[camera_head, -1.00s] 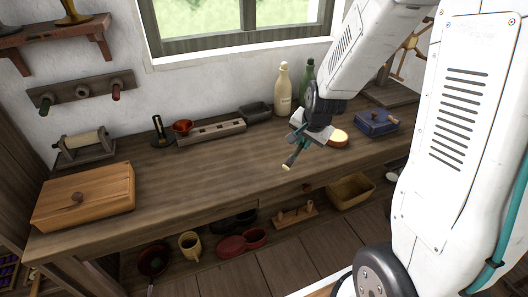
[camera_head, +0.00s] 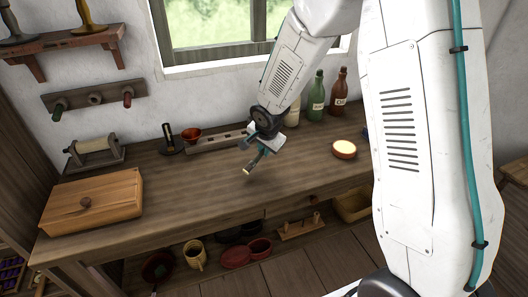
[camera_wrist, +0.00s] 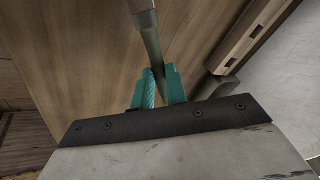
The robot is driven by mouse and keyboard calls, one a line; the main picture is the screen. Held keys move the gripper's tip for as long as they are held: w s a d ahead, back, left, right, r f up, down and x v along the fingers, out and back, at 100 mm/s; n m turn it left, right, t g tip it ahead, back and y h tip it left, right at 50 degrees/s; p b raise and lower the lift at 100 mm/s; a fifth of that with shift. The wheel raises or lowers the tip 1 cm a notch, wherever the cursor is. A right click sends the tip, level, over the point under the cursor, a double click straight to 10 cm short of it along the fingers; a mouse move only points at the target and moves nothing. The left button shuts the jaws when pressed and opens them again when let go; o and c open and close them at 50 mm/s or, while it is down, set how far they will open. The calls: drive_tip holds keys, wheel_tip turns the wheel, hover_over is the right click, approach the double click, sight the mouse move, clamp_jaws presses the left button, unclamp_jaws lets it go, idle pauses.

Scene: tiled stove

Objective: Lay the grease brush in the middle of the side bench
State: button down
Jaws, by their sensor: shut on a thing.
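My gripper (camera_head: 262,151) is shut on the grease brush (camera_head: 251,166), a short slim tool with a pale end that points down and to the left. The brush is held above the wooden side bench (camera_head: 200,192), over its middle part. In the wrist view the teal fingers (camera_wrist: 158,88) close around the brush's greenish shaft (camera_wrist: 151,47), with a brownish end near the top edge. The bench top lies below it, and no contact between brush and bench shows.
A lidded wooden box (camera_head: 95,202) stands at the bench's left. A black stand (camera_head: 170,140), a red bowl (camera_head: 191,134) and a slotted wooden rack (camera_head: 215,140) line the back. The front middle is bare.

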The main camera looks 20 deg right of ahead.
drive_tip(key=shift+f, duration=0.65)
drive_tip(key=shift+f, duration=0.2)
drive_tip(key=c, duration=1.4)
unclamp_jaws()
drive_tip(key=shift+r, duration=0.15)
